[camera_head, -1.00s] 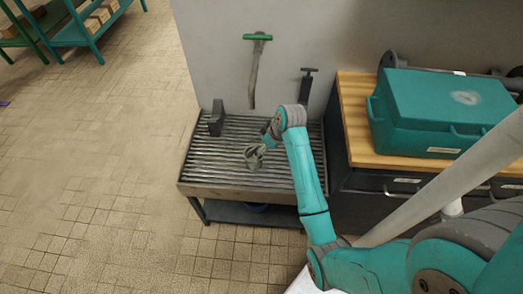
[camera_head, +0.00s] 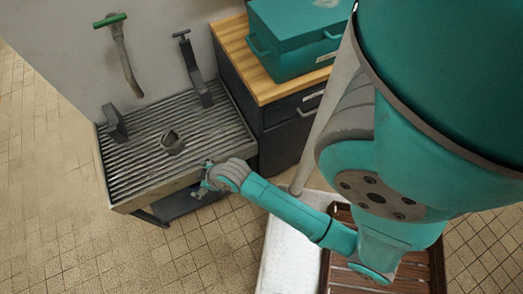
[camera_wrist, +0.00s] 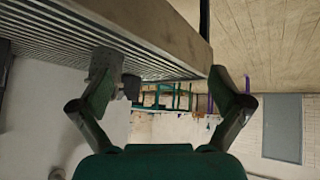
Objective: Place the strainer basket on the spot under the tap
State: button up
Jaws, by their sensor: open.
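The strainer basket (camera_head: 172,142), a small grey cup, stands on the ribbed draining tray (camera_head: 125,190), apart from my gripper. In the head view it is below and to the right of the lower end of the green-handled tap (camera_head: 127,65). My gripper (camera_head: 203,182) is open and empty, just beyond the tray's front edge. In the wrist view, which looks upside down, the open fingers (camera_wrist: 168,88) frame the room behind, and a grey shape that looks like the basket (camera_wrist: 104,63) shows behind the left finger. No marked spot can be made out.
A dark bracket (camera_head: 115,122) stands at the tray's left rear, and a dark upright fitting (camera_head: 194,70) at its right rear. A wooden-topped cabinet (camera_head: 235,50) with a teal box (camera_head: 292,38) stands to the right.

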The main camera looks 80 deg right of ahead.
jog(key=s+a+r+t, duration=0.2)
jog(key=s+a+r, duration=0.2)
jog(key=s, duration=0.3)
jog(key=s+a+r+t, duration=0.2)
jog(key=s+a+r, duration=0.15)
jog(key=s, duration=0.35)
jog(key=s+a+r+t, duration=0.1)
jog(key=s+r, duration=0.3)
jog(key=r, duration=0.3)
jog(key=s+a+r+t+y, duration=0.1)
jog(key=s+r, duration=0.4)
jog(key=r, duration=0.1)
jog(key=shift+a+r+t, duration=0.3)
jog(key=shift+r+t, duration=0.1)
